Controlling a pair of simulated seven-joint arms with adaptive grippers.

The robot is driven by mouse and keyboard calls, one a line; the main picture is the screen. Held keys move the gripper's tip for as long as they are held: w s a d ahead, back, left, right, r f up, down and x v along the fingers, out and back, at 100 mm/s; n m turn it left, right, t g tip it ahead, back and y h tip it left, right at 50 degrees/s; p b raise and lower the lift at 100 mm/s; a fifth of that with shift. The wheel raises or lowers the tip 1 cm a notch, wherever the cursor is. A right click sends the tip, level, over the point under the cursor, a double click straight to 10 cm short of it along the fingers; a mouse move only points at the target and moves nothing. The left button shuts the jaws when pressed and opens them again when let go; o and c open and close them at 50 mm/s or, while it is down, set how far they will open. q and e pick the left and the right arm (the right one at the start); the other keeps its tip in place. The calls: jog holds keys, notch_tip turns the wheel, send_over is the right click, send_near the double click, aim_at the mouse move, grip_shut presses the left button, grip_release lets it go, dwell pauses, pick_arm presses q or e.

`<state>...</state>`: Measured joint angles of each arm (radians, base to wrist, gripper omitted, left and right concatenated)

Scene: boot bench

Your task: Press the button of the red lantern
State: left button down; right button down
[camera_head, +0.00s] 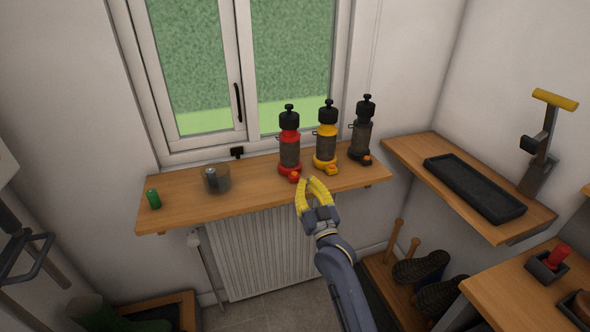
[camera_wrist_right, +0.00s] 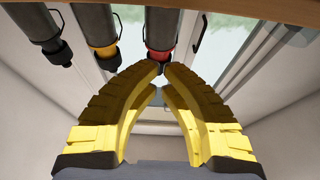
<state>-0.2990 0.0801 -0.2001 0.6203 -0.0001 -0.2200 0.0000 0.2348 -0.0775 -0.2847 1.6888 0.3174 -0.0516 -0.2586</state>
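The red lantern (camera_head: 289,150) stands upright on the wooden window shelf, with a black cap and a red foot. Its small orange-red button (camera_head: 295,176) sits on the front of the foot. My right gripper (camera_head: 309,181) is just in front and to the right of this button, its yellow fingers closed to nearly touching tips with nothing between them. Whether it touches the button I cannot tell. In the right wrist view the red lantern (camera_wrist_right: 163,28) appears upside down beyond the fingertips (camera_wrist_right: 160,72); its button does not show. My left gripper is not in view.
A yellow lantern (camera_head: 326,140) and a black lantern (camera_head: 362,138) stand close to the right of the red one. A grey metal tin (camera_head: 216,181) and a green cylinder (camera_head: 153,199) are on the left of the shelf (camera_head: 258,188). A radiator (camera_head: 262,255) is below.

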aim_at(293, 155)
jog(key=x, duration=0.9)
jog(key=shift+w+a+r, duration=0.1)
jog(key=shift+w, duration=0.15)
jog(key=shift+w+a+f, duration=0.1)
jog(key=shift+f, duration=0.5)
jog(key=shift+w+f, duration=0.15)
jog(key=shift+f, duration=1.2)
jog(key=shift+s+f, duration=0.1)
